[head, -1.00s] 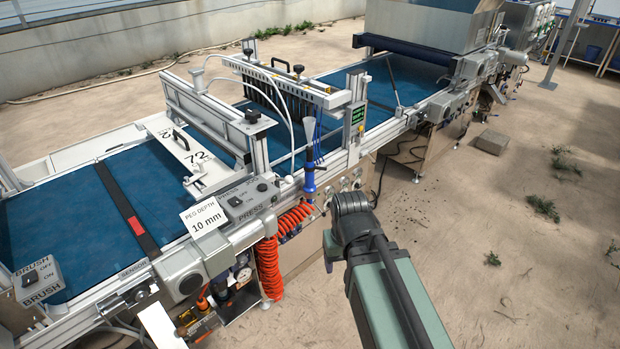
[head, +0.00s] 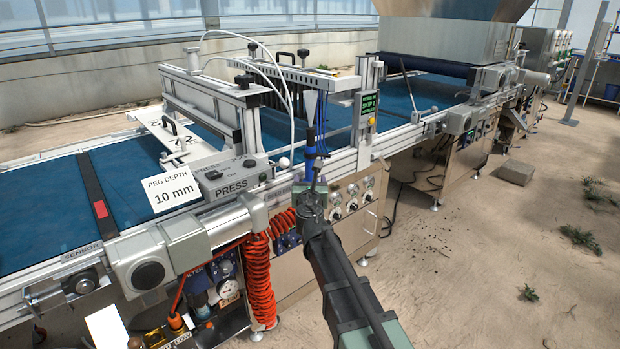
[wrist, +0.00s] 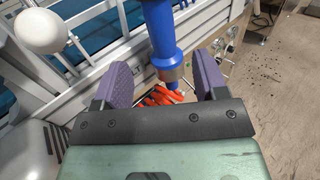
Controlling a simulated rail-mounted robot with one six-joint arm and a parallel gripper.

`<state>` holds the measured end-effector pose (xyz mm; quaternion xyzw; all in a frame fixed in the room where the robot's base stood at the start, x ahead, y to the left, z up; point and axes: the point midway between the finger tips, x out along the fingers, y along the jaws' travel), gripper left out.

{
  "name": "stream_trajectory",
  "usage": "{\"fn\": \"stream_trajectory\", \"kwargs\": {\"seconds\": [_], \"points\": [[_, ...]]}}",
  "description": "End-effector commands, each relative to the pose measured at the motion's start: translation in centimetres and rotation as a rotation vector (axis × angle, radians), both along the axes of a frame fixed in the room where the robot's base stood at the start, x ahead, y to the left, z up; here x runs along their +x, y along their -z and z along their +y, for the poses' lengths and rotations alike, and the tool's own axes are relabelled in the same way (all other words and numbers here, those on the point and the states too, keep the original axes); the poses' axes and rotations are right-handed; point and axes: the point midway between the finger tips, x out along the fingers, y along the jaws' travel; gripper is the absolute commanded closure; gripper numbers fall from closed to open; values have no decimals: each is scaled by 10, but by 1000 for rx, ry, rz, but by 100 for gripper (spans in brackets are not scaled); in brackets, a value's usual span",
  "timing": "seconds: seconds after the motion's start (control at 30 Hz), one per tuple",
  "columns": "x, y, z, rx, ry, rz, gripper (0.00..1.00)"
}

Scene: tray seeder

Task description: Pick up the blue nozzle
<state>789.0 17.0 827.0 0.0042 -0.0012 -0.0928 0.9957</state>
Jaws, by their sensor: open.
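The blue nozzle (head: 309,150) stands upright at the front edge of the seeder line, right of the PRESS box. It also shows large in the wrist view (wrist: 162,35), at the top middle. My gripper (wrist: 160,82) is open, with one purple finger pad on each side of the nozzle's lower part in that picture. I cannot tell whether either pad touches it. In the head view my gripper (head: 311,188) is just below the nozzle, its fingers small and partly hidden by my wrist.
The PRESS box (head: 232,178) and a white ball knob (head: 284,162) are close on the left. A coiled orange hose (head: 259,280) hangs below. A display post (head: 367,110) rises on the right. Sandy floor (head: 470,280) is open at right.

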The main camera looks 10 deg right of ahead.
Motion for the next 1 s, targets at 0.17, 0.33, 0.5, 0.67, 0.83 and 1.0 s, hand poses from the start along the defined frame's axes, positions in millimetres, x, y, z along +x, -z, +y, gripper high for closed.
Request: {"fn": "stream_trajectory", "kwargs": {"seconds": [0.17, 0.33, 0.5, 0.67, 0.83, 1.0], "points": [[6, -1, -2, -15, 4, 4, 34], [38, 0, -8, -12, 6, 3, 34], [56, 0, -12, -11, 7, 3, 34], [65, 0, -14, -10, 7, 3, 34], [98, 1, -19, -9, 6, 3, 34], [106, 1, -21, -9, 6, 3, 34]]}}
